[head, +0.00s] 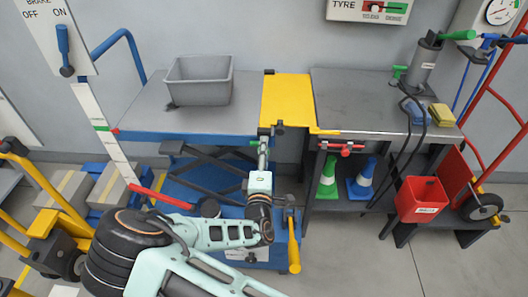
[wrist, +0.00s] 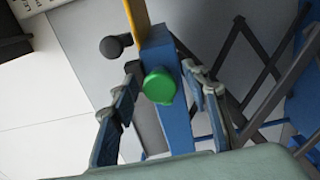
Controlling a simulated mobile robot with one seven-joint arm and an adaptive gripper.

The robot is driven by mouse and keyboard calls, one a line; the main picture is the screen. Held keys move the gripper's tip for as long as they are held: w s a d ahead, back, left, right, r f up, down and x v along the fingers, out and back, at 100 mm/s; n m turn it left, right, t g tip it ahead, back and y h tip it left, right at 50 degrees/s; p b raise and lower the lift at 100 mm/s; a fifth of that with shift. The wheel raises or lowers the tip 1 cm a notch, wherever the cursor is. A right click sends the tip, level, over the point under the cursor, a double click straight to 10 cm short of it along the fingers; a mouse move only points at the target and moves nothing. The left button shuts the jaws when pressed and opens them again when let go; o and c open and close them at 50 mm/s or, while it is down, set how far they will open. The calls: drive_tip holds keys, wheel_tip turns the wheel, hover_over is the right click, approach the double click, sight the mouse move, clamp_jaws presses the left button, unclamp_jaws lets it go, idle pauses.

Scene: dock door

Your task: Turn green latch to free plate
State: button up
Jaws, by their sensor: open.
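The green latch (wrist: 159,85) shows in the wrist view as a round green knob on a blue post, between my two fingers. In the head view a small green bit (head: 254,142) shows beside my fingertips, below the table edge. My gripper (head: 265,132) is open; in the wrist view its fingers (wrist: 162,76) stand either side of the latch, with gaps visible. I cannot tell how deep the latch sits between them. The yellow plate (head: 287,98) bridges the lift table and the workbench in the head view; its edge (wrist: 137,18) shows at the top of the wrist view.
A grey bin (head: 200,92) stands on the lift table (head: 140,118). A black knob (wrist: 113,46) sits left of the post. A yellow handle (head: 294,258) hangs low right of my arm. A red-handled part (head: 346,148) is on the workbench front (head: 345,118).

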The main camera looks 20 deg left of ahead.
drive_tip(key=v, duration=1.2)
drive_tip(key=shift+r, duration=0.1)
